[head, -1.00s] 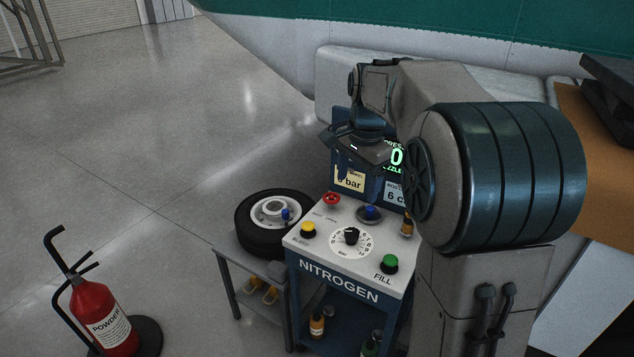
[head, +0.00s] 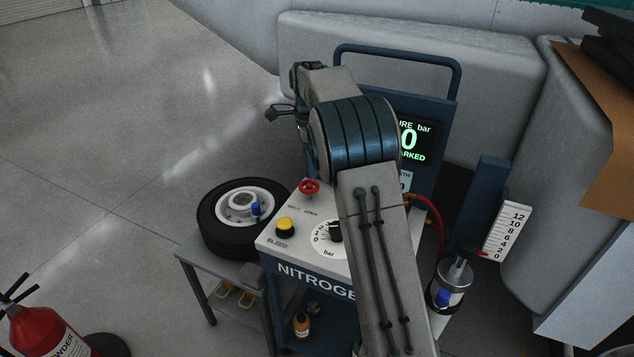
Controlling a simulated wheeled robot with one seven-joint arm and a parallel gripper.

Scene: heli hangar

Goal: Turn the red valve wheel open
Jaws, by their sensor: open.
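The red valve wheel (head: 309,188) is a small red knob at the back left of the white panel on the nitrogen cart (head: 272,237). Lettering beside it reads in part "OPEN". My gripper (head: 276,112) is open and empty, above and to the left of the valve wheel, clear of it. The display (head: 412,141) behind my arm shows a green 0 and is partly hidden. My arm also hides the right part of the panel.
A yellow bleed button (head: 285,227) and a black dial knob (head: 335,232) sit in front of the wheel. A tyre (head: 213,228) lies on a low table at left. A fire extinguisher (head: 45,332) stands at lower left. A gauge board (head: 507,232) stands at right.

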